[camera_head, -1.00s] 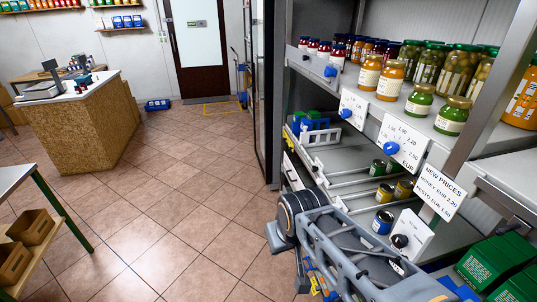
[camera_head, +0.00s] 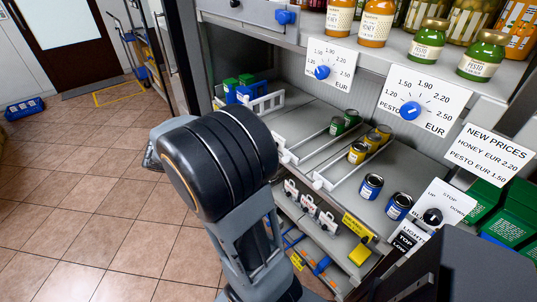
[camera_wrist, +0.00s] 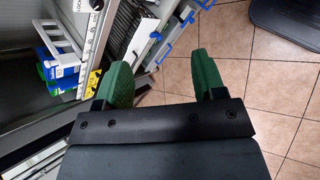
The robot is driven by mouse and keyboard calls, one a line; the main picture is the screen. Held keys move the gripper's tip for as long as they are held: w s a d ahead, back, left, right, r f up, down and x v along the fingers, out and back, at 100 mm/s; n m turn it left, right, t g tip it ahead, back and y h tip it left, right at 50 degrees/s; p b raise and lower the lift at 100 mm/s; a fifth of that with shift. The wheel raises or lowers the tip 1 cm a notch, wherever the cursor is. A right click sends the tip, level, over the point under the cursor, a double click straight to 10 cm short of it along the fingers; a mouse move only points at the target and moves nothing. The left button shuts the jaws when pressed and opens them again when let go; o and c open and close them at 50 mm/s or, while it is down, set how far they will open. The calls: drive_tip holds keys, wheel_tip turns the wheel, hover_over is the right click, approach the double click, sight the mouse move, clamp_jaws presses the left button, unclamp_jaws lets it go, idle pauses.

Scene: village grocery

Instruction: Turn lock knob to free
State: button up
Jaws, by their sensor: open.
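My gripper (camera_wrist: 164,78) shows in the wrist view, with two green fingers spread apart and nothing between them. Left of it, a pale upright panel edge carries a small white label that seems to read LOCK (camera_wrist: 88,5). A dark round part (camera_wrist: 95,83) sits lower on that edge, beside a yellow tag; I cannot tell whether it is the lock knob or how it is turned. The gripper is apart from both. In the head view I cannot make out the gripper or a knob marked lock.
Blue price knobs (camera_head: 322,72) (camera_head: 410,110) and a black knob on a STOP/DOWN plate (camera_head: 432,216) are on the shelf unit. Jars (camera_head: 428,45) line the upper shelf; cans (camera_head: 371,187) stand below.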

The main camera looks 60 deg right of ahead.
drive_tip(key=w+d+f+n+g+h+b, duration=0.1)
drive_tip(key=w+d+f+n+h+b, duration=0.25)
drive_tip(key=d+f, duration=0.45)
drive_tip(key=w+d+f+n+g+h+b, duration=0.2)
drive_tip(key=d+f+n+h, duration=0.35)
drive_tip(key=d, duration=0.45)
drive_tip(key=x, duration=1.3)
drive_tip(key=shift+d+f+m+t+p, duration=0.25)
drive_tip(key=shift+m+t+p, duration=0.05)
drive_tip(key=shift+m+p, duration=0.1)
drive_tip(key=shift+c, duration=0.3)
drive_tip(key=c, duration=0.9)
drive_tip(key=shift+o, duration=0.2)
drive_tip(key=shift+f, duration=0.1)
